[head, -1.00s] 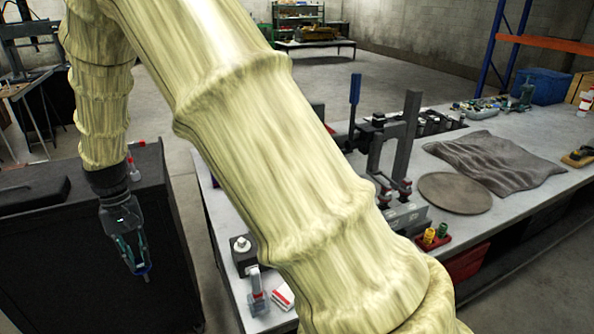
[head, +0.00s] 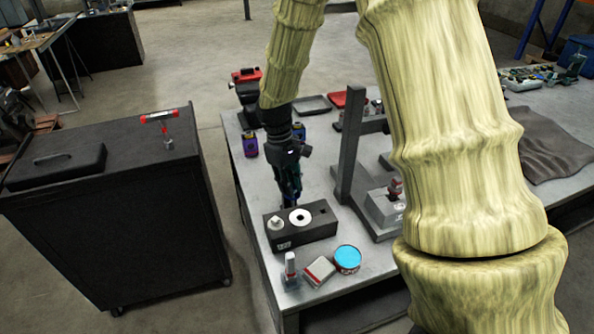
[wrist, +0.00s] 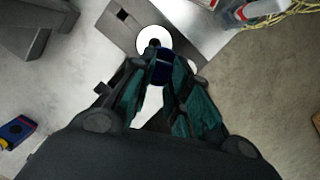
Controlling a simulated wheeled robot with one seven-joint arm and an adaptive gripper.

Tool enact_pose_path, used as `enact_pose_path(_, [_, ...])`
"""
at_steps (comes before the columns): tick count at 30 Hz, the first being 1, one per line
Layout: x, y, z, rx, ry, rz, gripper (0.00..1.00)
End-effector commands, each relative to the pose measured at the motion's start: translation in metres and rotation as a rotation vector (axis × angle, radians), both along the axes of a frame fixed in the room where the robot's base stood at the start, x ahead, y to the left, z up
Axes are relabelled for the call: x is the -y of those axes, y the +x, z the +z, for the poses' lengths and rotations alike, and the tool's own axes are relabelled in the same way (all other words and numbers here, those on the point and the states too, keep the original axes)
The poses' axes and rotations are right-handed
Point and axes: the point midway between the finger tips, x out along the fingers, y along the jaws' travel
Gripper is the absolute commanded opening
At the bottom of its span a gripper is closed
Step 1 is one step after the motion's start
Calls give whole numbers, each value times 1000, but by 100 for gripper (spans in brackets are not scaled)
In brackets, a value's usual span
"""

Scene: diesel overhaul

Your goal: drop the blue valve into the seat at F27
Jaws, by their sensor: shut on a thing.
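My gripper (head: 290,198) points down over the workbench, just behind a dark block (head: 318,232). In the wrist view its teal fingers (wrist: 163,75) are closed on the blue valve (wrist: 162,70), of which a short dark blue part shows between the fingertips. The block carries a white round seat (head: 300,216) with a dark hole in its middle. In the wrist view the seat (wrist: 142,40) lies just beyond the fingertips, and the valve's far end overlaps its near edge. I cannot tell the gap between them. The block's label is too small to read.
A white knob (head: 276,223) stands on the block's left end. A grey upright fixture (head: 349,150) is close right of my gripper. A purple can (head: 250,144) stands behind left.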

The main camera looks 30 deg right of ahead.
Motion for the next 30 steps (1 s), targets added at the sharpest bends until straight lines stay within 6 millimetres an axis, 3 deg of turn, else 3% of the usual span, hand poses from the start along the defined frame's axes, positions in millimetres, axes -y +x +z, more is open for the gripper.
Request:
enact_pose_path(6, [16, -13, 4, -6, 6, 76, 0])
enact_pose_path(30, [15, -13, -31, -6, 5, 83, 0])
